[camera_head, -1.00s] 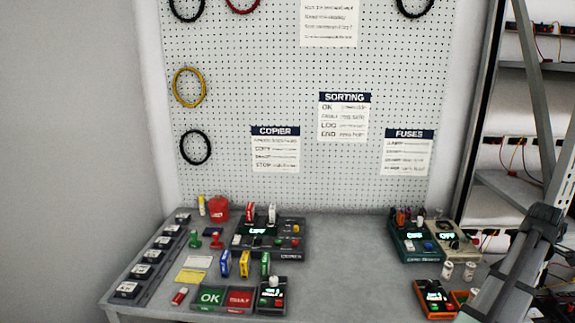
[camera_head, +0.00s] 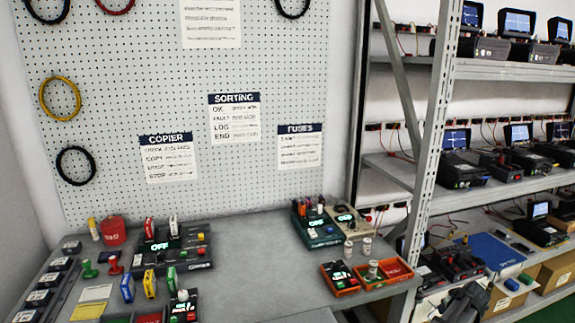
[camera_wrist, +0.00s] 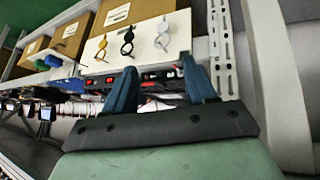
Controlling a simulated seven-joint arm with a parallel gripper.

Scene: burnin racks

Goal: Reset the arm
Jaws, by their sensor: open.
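My gripper (camera_wrist: 160,90) shows in the wrist view with its two blue-grey fingers spread apart and nothing between them. Beyond the fingers, the wrist view shows a white panel (camera_wrist: 110,50) with a yellow, a black and a white clip-like item on it, and cardboard boxes (camera_wrist: 142,10) beside it. In the head view, a dark part of my arm (camera_head: 465,303) shows at the bottom right, in front of the lower shelves. The fingertips are not clear in the head view.
The grey workbench (camera_head: 255,265) carries a copier unit (camera_head: 185,250), a green fuse device (camera_head: 318,228) and orange trays (camera_head: 340,277). A metal rack (camera_head: 432,130) with several testers stands to the right. A pegboard (camera_head: 110,110) is behind the bench. The bench middle is clear.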

